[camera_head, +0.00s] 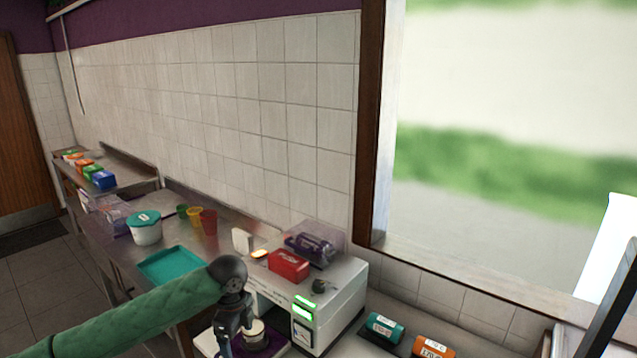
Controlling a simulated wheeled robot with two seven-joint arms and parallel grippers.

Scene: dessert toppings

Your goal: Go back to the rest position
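My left arm, in a green sleeve, reaches in from the lower left of the head view. My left gripper (236,340) points down in front of the white machine (345,290), close beside a small round container with a beige top (257,331). The container stands over a purple mat (272,345). The fingertips are small and partly cut off by the bottom edge, so I cannot tell whether they are open, shut or touching the container. My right gripper is not in view.
A teal tray (172,265) lies on the steel counter left of the machine. Behind it stand a teal-lidded tub (145,228) and colored cups (208,221). A red box (289,265) sits on the machine. Teal (384,328) and orange (433,346) boxes stand at the lower right.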

